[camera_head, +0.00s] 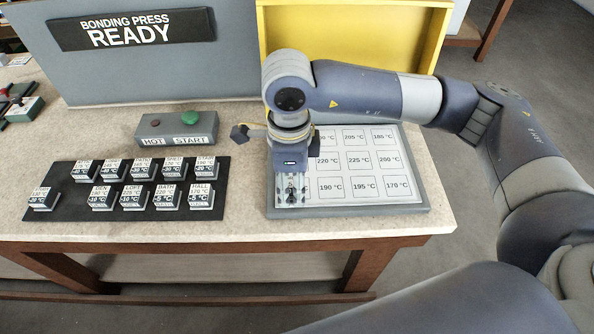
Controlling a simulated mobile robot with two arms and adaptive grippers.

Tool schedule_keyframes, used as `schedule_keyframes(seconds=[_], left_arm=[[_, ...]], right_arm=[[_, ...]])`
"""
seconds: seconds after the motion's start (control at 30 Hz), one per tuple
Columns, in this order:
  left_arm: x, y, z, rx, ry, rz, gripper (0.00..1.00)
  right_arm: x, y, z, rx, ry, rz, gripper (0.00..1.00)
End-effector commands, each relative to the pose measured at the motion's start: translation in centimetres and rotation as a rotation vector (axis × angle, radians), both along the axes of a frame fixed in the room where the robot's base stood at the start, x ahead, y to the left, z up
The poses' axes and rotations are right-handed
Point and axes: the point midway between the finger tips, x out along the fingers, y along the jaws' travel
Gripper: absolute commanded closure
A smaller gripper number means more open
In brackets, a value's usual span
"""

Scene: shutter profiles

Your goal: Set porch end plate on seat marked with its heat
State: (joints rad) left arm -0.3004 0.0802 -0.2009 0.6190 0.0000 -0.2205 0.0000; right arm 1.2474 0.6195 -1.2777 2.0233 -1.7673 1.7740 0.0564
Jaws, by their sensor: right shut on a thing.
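My right gripper (291,198) points down over the front left part of the seat board (345,212). It is shut on a small dark end plate, mostly hidden by the fingers; its label cannot be read, and I cannot tell whether it touches the board. White seats with printed heats show to the right, among them 190 °C (331,186), 195 °C (366,186), 170 °C (398,186), 220 °C (328,160) and 225 °C (360,160). The gripper and wrist cover the board's left side. My left gripper is not in view.
A black rack (70,209) holds several labelled blocks, including BATH (166,197) and HALL (201,196). Behind it is a grey control box (150,128) marked HOT and START. The grey bonding press panel (80,75) reads READY. A yellow frame (350,17) stands behind the board.

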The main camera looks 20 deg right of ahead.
Motion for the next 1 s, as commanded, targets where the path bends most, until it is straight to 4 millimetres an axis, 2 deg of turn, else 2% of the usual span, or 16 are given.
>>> schedule_keyframes(seconds=[0.03, 0.1, 0.27, 0.37, 0.63, 1.0], left_arm=[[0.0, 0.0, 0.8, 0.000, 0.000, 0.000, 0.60], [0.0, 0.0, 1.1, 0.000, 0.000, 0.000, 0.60], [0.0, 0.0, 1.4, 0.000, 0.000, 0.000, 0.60], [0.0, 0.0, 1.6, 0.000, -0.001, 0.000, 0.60], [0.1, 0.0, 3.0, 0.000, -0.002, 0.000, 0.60], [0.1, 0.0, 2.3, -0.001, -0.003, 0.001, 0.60]], right_arm=[[1.0, -0.8, 0.2, -0.001, 0.003, -0.007, 0.88], [2.2, -1.4, 0.1, -0.001, 0.001, -0.004, 0.88], [3.6, -2.3, -0.3, 0.001, 0.001, 0.000, 0.88], [3.7, -2.4, -0.7, 0.001, 0.002, 0.002, 0.88], [3.7, -2.4, -3.7, 0.000, 0.001, 0.001, 0.88], [3.7, -2.4, -4.4, 0.001, 0.000, 0.002, 0.88]])
